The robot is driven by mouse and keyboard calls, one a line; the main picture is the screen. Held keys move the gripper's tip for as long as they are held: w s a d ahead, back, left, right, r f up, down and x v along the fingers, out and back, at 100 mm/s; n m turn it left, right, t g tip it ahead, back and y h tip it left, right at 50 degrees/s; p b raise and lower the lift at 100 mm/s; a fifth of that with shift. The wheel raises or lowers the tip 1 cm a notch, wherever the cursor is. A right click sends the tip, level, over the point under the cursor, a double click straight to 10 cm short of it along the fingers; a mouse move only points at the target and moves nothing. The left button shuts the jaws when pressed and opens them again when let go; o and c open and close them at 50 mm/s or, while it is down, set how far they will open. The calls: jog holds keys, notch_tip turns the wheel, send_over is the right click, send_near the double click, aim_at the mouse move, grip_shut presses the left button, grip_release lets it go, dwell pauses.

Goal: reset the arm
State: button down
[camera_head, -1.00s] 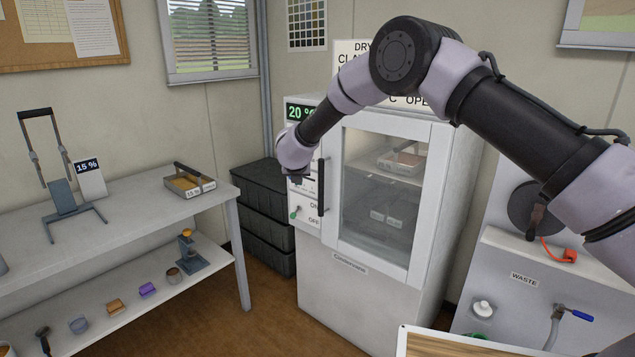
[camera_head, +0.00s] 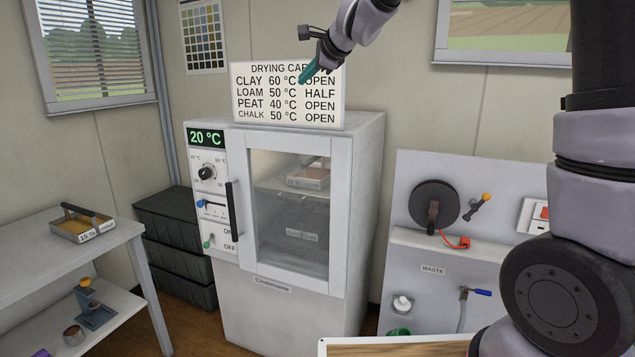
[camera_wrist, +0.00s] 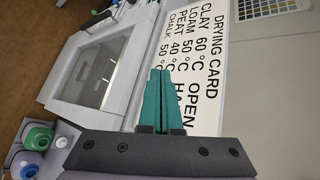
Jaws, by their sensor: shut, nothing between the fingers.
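My gripper (camera_head: 310,74) is in the upper middle of the head view, in front of the drying card (camera_head: 288,98). Its teal fingers (camera_wrist: 157,100) are together and empty in the wrist view. My arm bends down the right side of the head view. The white drying oven (camera_head: 290,215) stands below the gripper, its glass door closed and its display (camera_head: 206,138) reading 20 °C. A tray (camera_head: 308,177) shows behind the glass. The gripper appears apart from the oven.
A table (camera_head: 75,265) with a sample tray (camera_head: 82,224) stands at the left. Black crates (camera_head: 175,220) are stacked beside the oven. A wooden-topped board (camera_head: 400,348) is at the front.

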jog(key=s+d+r+n+g+h, duration=0.15)
jog(key=s+d+n, duration=0.55)
jog(key=s+d, duration=0.9)
jog(key=s+d+f+n+h, duration=0.2)
jog(key=s+d+f, duration=0.1)
jog(key=s+d, duration=0.3)
jog(key=s+d+f+n+g+h, duration=0.1)
jog(key=s+d+f, duration=0.3)
jog(key=s, duration=0.5)
jog(key=shift+d+f+n+h, duration=0.3)
jog(key=shift+d+n+h, duration=0.25)
jog(key=shift+d, duration=0.4)
jog(key=shift+w, duration=0.1)
